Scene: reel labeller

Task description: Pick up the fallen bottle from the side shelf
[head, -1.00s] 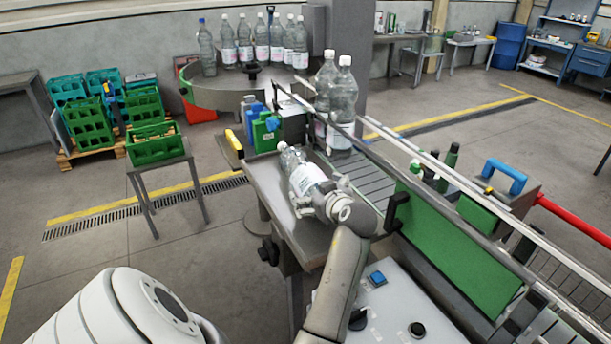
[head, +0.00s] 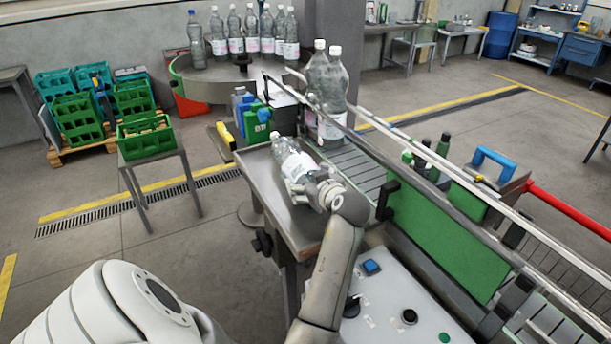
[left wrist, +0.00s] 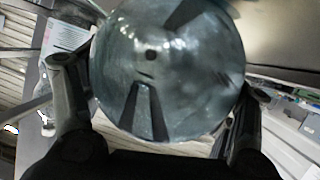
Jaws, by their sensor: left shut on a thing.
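The fallen bottle (head: 293,161) is clear plastic with a white label and white cap. It lies tilted over the grey side shelf (head: 272,192), cap toward the upper left. My left gripper (head: 312,186) is shut around its base end. In the left wrist view the round base of the bottle (left wrist: 165,75) fills the space between the two fingers of my left gripper (left wrist: 158,85). I cannot tell whether the bottle still touches the shelf. My right gripper is not in view.
Two upright bottles (head: 328,95) stand on the conveyor (head: 357,170) behind the shelf. Blue and green containers (head: 252,118) stand at the shelf's far end. A green guard panel (head: 445,240) is at right. More bottles stand on the round table (head: 215,90).

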